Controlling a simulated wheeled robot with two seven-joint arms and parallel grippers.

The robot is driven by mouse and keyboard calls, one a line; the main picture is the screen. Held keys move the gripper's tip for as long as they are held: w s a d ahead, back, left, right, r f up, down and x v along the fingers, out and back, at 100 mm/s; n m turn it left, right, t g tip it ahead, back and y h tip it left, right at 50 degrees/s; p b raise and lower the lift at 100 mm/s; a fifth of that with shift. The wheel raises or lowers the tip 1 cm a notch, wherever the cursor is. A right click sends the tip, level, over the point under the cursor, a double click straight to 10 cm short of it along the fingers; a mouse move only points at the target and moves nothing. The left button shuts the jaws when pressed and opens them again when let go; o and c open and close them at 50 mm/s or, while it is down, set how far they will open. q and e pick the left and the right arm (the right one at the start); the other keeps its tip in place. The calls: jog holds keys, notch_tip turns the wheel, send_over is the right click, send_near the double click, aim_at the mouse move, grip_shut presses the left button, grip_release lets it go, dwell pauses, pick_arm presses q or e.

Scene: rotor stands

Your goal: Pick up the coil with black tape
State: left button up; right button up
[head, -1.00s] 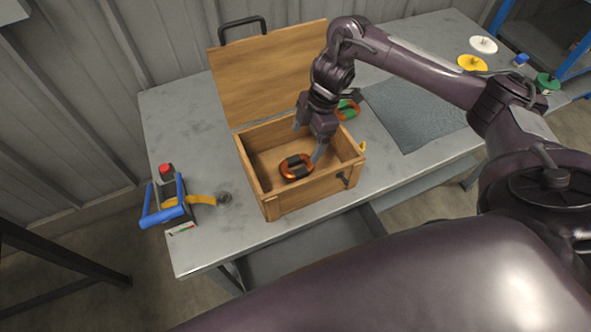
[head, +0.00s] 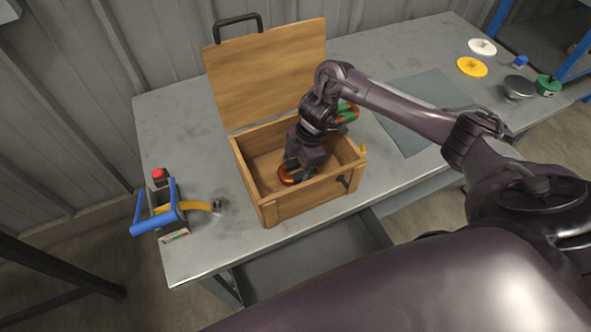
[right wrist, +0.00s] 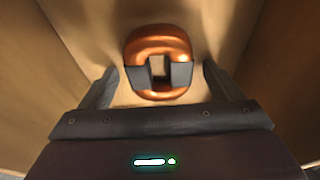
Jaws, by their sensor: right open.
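The copper coil with black tape (right wrist: 158,48) lies on the floor of the open wooden box in the right wrist view. In the head view its orange edge (head: 287,176) shows at the bottom of the box, and my gripper hides most of it. My right gripper (right wrist: 160,80) is open, with one finger on either side of the coil's lower part. Nothing is shut in it. In the head view my right gripper (head: 298,172) reaches down inside the box. My left gripper is not in view.
The wooden box (head: 312,197) stands on a grey table (head: 190,111) with its lid (head: 268,75) raised behind. A coil with green tape (head: 347,112) lies behind the box. A grey mat (head: 425,100) lies at right.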

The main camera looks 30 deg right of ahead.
jog(key=c, duration=1.3)
jog(key=shift+r, duration=0.15)
